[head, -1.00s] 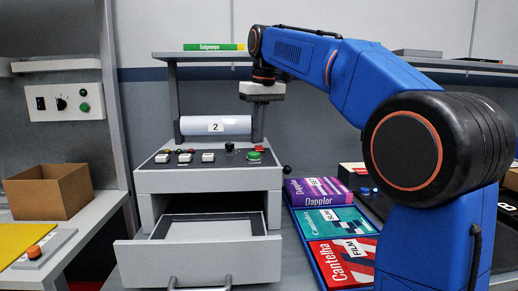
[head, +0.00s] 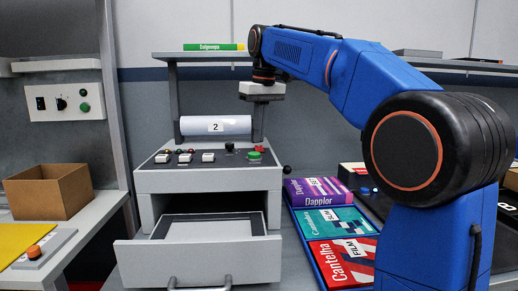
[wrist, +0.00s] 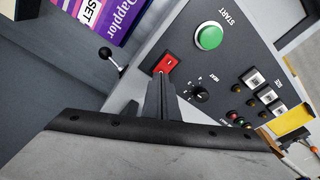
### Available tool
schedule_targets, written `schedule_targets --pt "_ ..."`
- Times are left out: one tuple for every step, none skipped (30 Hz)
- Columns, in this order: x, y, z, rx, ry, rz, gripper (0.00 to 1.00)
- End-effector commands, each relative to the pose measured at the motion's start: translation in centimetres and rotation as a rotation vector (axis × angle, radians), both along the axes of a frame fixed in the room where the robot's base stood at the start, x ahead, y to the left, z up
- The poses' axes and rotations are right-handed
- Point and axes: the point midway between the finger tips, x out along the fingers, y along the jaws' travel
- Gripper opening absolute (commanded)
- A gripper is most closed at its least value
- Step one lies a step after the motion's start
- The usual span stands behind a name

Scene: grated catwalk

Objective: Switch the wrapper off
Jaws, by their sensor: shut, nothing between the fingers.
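The wrapper (head: 210,180) is a grey machine with a sloped control panel, standing in the middle of the head view. Its red rocker switch (wrist: 167,64) shows in the wrist view, between the green START button (wrist: 209,37) and the lever with a black ball (wrist: 106,53). I cannot tell which way the rocker is tipped. My gripper (wrist: 159,80) is shut and empty, and points down at the panel. Its fingertips lie right beside the red switch in the wrist view; I cannot tell whether they touch it. In the head view, my gripper (head: 261,136) is over the panel's right side.
The black HEAT knob (wrist: 201,92) is close to the fingers, with white buttons (wrist: 266,95) and small lamps beyond. A film roll (head: 195,125) marked 2 lies behind the panel. A drawer (head: 200,262) stands open below. Boxes (head: 330,222) lie in a blue tray to the right.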

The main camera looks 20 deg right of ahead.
Motion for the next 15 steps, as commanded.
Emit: schedule_targets --pt "0.00 0.00 -0.02 0.000 0.000 0.000 0.00" --pt "0.00 0.00 -0.04 0.000 0.000 0.000 0.00" --pt "0.00 0.00 -0.07 0.000 0.000 0.000 0.00" --pt "0.00 0.00 -0.10 0.000 0.000 0.000 0.00" --pt "0.00 0.00 -0.14 0.000 0.000 0.000 0.00" --pt "0.00 0.00 -0.19 0.000 0.000 0.000 0.00" --pt "-0.01 0.00 -0.22 0.000 0.000 0.000 0.00" --pt "0.00 0.00 -0.25 0.000 0.000 0.000 0.00" --pt "0.00 0.00 -0.30 0.000 0.000 0.000 0.00" --pt "0.00 0.00 -0.33 0.000 0.000 0.000 0.00" --pt "0.00 0.00 -0.37 0.000 0.000 0.000 0.00" --pt "-0.01 0.00 -0.42 0.000 0.000 0.000 0.00" --pt "0.00 0.00 -0.45 0.000 0.000 0.000 0.00" --pt "-0.01 0.00 -0.48 0.000 0.000 0.000 0.00" --pt "-0.01 0.00 -0.53 0.000 0.000 0.000 0.00"
